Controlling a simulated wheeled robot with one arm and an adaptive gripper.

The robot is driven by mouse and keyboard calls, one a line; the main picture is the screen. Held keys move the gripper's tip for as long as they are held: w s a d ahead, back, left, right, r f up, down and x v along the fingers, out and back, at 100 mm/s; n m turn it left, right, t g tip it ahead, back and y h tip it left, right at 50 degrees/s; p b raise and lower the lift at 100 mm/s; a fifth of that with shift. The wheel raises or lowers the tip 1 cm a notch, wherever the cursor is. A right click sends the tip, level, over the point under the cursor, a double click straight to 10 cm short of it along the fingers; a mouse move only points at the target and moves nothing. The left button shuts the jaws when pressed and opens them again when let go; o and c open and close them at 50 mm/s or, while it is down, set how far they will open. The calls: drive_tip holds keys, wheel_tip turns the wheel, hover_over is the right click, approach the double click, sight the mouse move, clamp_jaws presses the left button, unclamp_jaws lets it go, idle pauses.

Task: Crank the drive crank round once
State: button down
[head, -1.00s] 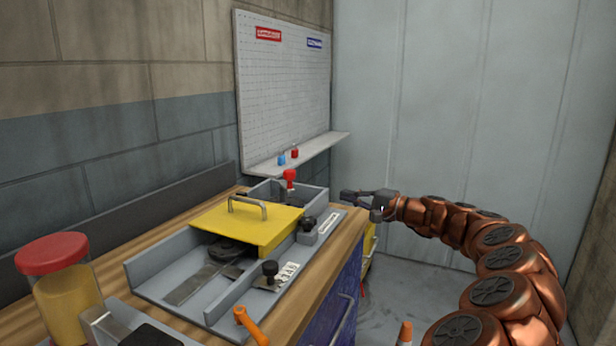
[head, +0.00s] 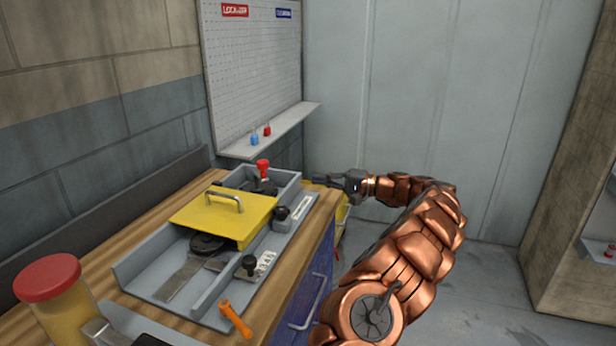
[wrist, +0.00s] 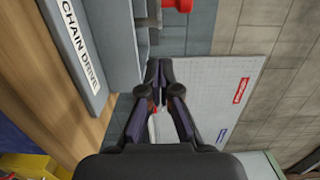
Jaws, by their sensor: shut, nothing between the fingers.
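The grey runout unit (head: 150,287) lies on the wooden bench, with a yellow cover (head: 225,222) over its middle. A black knob (head: 282,213) stands on a small block at its right side, beside a white label; the wrist view shows a label reading CHAIN DRIVE (wrist: 77,40). A second black knob (head: 249,262) stands nearer. A red knob (head: 263,166) rises at the far end. I cannot tell for sure which part is the drive crank. My gripper (head: 326,181) is shut and empty, just beyond the bench's far right corner; its fingertips (wrist: 158,68) meet in the wrist view.
An orange handle (head: 236,319) is at the unit's near end. A red-lidded jar (head: 50,285) stands at the near left. A pegboard (head: 252,75) with a shelf (head: 270,133) hangs behind. Open floor (head: 470,285) lies right of the bench.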

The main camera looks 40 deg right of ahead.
sight(288, 188)
drive_tip(key=p+x, duration=0.1)
drive_tip(key=x, duration=0.8)
drive_tip(key=shift+p, duration=0.35)
drive_tip(key=shift+a, duration=0.7)
drive_tip(key=shift+w+a+p, duration=0.15)
drive_tip(key=shift+a+p, duration=0.15)
drive_tip(key=shift+a, duration=0.85)
drive_tip(key=shift+a+f+b, duration=0.15)
drive_tip(key=shift+a+b, duration=0.4)
drive_tip(key=shift+b, duration=0.4)
